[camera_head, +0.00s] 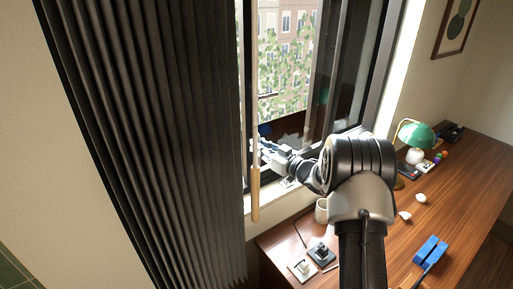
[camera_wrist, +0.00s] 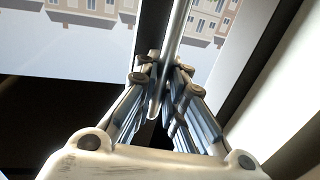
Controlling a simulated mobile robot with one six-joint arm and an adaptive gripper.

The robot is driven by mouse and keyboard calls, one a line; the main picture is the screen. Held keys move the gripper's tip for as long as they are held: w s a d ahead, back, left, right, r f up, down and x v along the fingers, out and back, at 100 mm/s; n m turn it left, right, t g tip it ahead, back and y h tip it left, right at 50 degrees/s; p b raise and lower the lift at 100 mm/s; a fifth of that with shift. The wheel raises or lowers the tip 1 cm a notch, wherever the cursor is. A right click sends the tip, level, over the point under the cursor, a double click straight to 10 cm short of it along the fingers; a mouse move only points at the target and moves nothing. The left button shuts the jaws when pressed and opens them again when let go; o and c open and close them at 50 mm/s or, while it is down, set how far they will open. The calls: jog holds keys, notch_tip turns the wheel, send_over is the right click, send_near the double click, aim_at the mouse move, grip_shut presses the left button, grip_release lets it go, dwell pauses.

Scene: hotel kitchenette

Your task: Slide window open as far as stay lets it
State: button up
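The window has a dark frame (camera_head: 367,75) and a large glass pane (camera_head: 285,65), with buildings and ivy outside. My gripper (camera_head: 265,152) is at the left part of the window, beside the curtain edge. In the wrist view, my gripper (camera_wrist: 167,72) has its two fingers on either side of a slim pale upright bar (camera_wrist: 176,30), whose lower end tapers between them. I cannot tell whether the fingers press on it or what it belongs to. The window stay cannot be made out.
A dark pleated curtain (camera_head: 150,140) covers the left. A wooden rod (camera_head: 255,195) hangs beside its edge, close to my gripper. The wooden desk (camera_head: 460,190) at right bears a green lamp (camera_head: 415,135), a mug (camera_head: 321,211) and a blue object (camera_head: 430,250).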

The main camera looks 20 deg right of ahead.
jog(key=o, duration=0.5)
jog(key=shift+c, duration=0.2)
jog(key=shift+s, duration=0.1)
jog(key=v, duration=1.2)
